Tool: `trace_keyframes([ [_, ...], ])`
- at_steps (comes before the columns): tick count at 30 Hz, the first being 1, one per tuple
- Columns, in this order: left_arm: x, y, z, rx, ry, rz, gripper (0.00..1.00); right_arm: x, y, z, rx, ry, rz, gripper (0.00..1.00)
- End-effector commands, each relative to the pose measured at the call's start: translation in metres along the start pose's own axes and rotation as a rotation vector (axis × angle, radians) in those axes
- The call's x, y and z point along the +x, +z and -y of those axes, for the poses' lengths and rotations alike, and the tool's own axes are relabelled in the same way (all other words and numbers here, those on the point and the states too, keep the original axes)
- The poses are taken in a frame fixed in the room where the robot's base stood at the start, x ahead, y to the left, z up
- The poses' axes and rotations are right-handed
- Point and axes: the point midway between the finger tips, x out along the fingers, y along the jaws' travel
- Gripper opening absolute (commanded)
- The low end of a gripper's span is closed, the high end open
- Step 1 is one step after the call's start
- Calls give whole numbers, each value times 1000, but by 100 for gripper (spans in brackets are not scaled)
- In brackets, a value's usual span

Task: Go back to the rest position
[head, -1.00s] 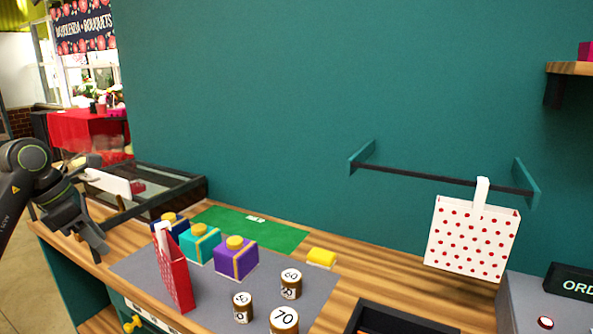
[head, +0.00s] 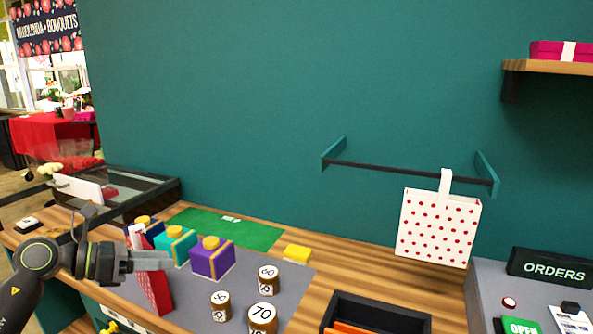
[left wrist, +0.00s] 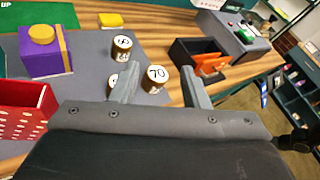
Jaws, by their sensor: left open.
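My left gripper (head: 168,260) is in front of the red bag (head: 157,290) in the head view, over the left part of the grey mat (head: 190,302). Its two fingers are apart with nothing between them; they also show in the left wrist view (left wrist: 160,88), pointing toward the number-marked cylinders (left wrist: 158,78). The arm covers part of the red bag. The right gripper is in neither view.
Purple (head: 212,262) and teal (head: 174,247) boxes stand behind the gripper. A white bag with red dots (head: 437,228) hangs from a wall rail (head: 400,172). A dark tray (head: 375,312) and the orders counter (head: 480,290) are to the right.

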Motion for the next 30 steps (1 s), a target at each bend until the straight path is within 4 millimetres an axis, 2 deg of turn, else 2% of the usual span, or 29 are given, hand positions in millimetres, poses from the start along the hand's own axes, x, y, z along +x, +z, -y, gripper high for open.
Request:
trace_keyframes([
  [3, 14, 2, 21, -135, -68, 219, 41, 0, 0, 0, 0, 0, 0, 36],
  [7, 13, 8, 34, -315, -118, 457, 41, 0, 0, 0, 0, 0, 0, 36],
  [12, -4, 4, 35, -597, -142, 756, 41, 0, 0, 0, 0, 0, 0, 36],
  [17, -29, -17, 22, -903, -121, 1019, 41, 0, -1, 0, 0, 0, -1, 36],
  [20, -46, -42, 11, -1107, -83, 1171, 41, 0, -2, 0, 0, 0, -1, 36],
  [23, -62, -76, 0, -1320, -22, 1314, 41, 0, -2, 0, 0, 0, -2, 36],
  [26, -75, -118, -6, -1538, 59, 1442, 41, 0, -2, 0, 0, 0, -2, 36],
  [30, -88, -187, -2, -1847, 213, 1596, 41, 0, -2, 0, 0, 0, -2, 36],
])
